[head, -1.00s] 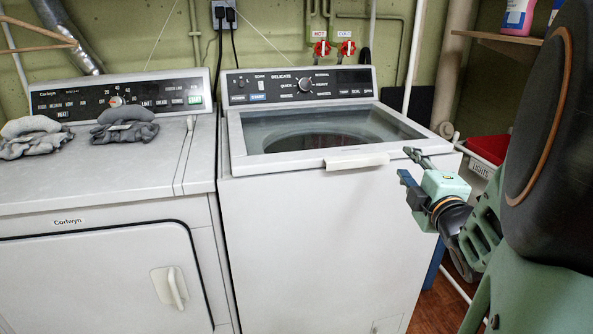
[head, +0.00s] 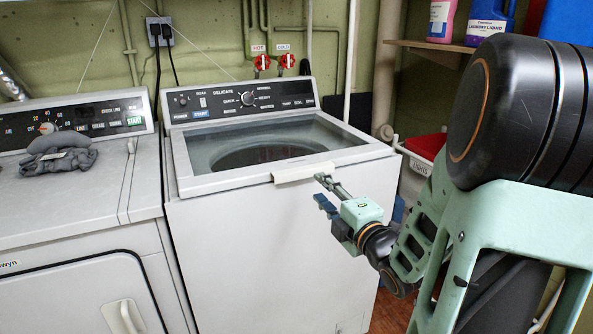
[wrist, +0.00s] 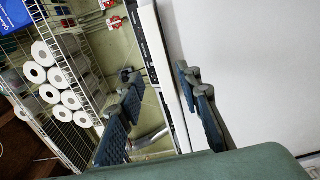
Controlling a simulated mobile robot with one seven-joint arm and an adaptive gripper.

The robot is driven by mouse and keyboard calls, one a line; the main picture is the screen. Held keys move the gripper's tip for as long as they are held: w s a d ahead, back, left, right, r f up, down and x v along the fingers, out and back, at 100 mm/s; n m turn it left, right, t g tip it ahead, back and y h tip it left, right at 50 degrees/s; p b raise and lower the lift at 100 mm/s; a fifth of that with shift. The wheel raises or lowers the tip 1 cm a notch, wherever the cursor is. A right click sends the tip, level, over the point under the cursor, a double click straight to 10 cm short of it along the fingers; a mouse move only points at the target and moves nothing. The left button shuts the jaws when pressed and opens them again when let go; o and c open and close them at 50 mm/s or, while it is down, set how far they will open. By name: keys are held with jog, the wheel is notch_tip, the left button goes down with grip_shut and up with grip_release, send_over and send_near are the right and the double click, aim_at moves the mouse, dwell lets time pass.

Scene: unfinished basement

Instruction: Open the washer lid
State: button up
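The washer (head: 270,240) is a white top-loader in the middle of the head view. Its lid (head: 190,163) has a white frame and a dark glass window, and lies shut. A white handle (head: 303,172) sticks out at the lid's front edge. My gripper (head: 324,191) is just in front of and right of the handle, a little lower. Its two fingers are spread and hold nothing; I cannot tell whether they touch the handle. In the wrist view, the fingers (wrist: 163,115) show apart, with the washer's pale front filling the right side.
A dryer (head: 75,210) stands at left with grey cloth (head: 58,157) on top. Red hot and cold taps (head: 275,62) are on the wall behind. A shelf (head: 430,46) with detergent bottles is at upper right. Paper rolls (wrist: 50,75) sit on a wire rack.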

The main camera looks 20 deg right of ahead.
aim_at(306, 175)
jog(key=w, duration=0.7)
jog(key=shift+a+f+b, duration=0.1)
jog(key=shift+a+b, duration=0.1)
jog(key=shift+b, duration=0.1)
grip_shut()
jog(key=shift+f, duration=0.1)
